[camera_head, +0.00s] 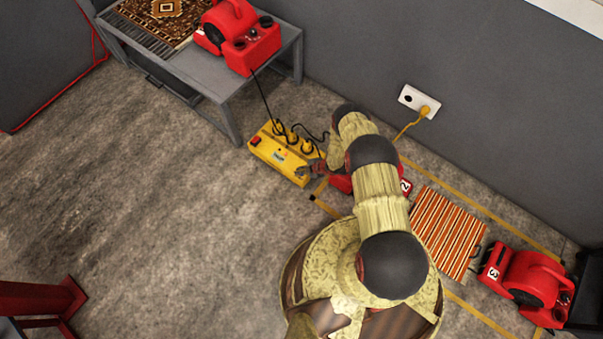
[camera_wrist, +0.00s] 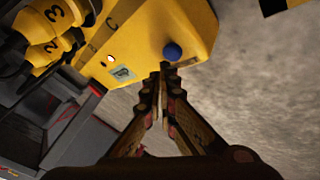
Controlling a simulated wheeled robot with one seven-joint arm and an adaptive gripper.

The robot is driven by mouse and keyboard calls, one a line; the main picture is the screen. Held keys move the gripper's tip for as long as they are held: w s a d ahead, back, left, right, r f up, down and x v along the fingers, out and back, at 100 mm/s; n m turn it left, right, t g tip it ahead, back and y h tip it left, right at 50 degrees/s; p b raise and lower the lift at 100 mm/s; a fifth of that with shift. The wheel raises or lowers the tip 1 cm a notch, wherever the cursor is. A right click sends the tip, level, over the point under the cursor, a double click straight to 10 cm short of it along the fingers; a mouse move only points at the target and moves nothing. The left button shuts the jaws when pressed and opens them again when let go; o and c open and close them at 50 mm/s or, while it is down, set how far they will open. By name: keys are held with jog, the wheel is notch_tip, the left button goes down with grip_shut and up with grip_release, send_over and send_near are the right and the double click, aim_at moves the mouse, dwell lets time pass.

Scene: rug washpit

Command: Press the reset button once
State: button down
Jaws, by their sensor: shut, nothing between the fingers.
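A yellow power box (camera_head: 277,158) lies on the floor, with plugs in its sockets and a red switch (camera_head: 256,141) at its left end. In the wrist view the box (camera_wrist: 200,22) shows a round blue button (camera_wrist: 172,52) near its end, a small pale light (camera_wrist: 110,59) and a label (camera_wrist: 122,73). No reset lettering is readable. My gripper (camera_head: 314,170) is over the right end of the box. In the wrist view my gripper (camera_wrist: 164,68) is shut and empty, its tips just below the blue button in the picture. I cannot tell whether they touch it.
A grey table (camera_head: 215,85) with a red blower (camera_head: 240,38) is behind left. A wall socket (camera_head: 412,98), a striped rug (camera_head: 447,232) and another red blower (camera_head: 530,285) are right.

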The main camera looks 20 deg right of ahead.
dwell(0.4)
jog(key=shift+f, duration=0.4)
jog(key=shift+f, duration=0.45)
dwell(0.6)
dwell(0.3)
jog(key=shift+r+p, duration=0.45)
jog(key=shift+r, duration=0.45)
jog(key=shift+r+p, duration=1.55)
jog(key=shift+r, duration=1)
